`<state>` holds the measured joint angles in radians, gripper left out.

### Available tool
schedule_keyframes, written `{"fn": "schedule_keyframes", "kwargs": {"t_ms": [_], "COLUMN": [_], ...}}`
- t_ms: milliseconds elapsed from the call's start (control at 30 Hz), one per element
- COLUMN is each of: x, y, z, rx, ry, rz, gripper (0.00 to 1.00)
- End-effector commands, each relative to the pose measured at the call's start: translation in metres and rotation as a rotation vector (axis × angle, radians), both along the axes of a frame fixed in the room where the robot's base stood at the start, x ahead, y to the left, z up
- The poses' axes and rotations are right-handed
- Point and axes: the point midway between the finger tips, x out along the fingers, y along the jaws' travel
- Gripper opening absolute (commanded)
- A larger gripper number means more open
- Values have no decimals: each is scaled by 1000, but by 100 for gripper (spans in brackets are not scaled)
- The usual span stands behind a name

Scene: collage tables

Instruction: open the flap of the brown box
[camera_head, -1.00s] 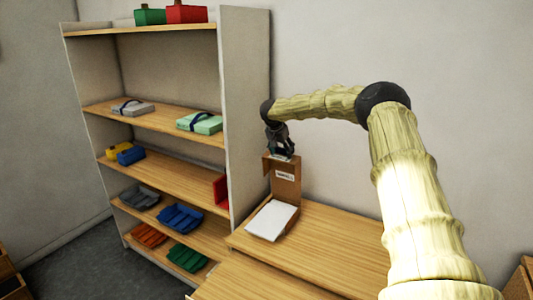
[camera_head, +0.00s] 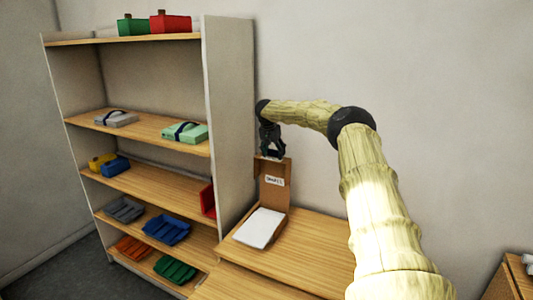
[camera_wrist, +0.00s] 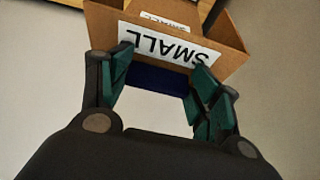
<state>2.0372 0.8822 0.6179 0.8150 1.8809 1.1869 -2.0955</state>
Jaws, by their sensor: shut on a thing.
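My gripper (camera_head: 271,153) is just above the box's top edge. In the wrist view my gripper (camera_wrist: 158,82) has its green fingertips on either side of a dark blue piece (camera_wrist: 157,78), close to the labelled panel. I cannot tell whether this piece is part of the box or whether the fingers touch the cardboard.
A shelf unit (camera_head: 228,120) stands close on the left, holding cases, small boxes and trays. The table (camera_head: 315,245) is bare to the right of the box. Another wooden piece (camera_head: 515,280) is at the lower right.

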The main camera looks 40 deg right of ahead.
Motion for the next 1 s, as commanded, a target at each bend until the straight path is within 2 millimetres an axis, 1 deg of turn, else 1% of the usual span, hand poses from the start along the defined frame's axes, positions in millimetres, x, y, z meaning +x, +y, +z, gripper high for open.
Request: {"fn": "schedule_keyframes", "kwargs": {"t_ms": [33, 433, 467, 500, 567, 600, 1000], "x": [-7, -8, -8, -8, -7, -7, -1], "y": [-6, -7, -7, -7, -7, -6, 0], "z": [-10, -11, -12, -12, -11, -11, -5], "rx": [-2, -2, -2, -2, -2, -2, -2], "ry": [15, 18, 18, 18, 17, 17, 8], "rz": [-6, -7, -7, -7, -6, -5, 0], "gripper": [20, 19, 64, 71, 82, 84, 84]}}
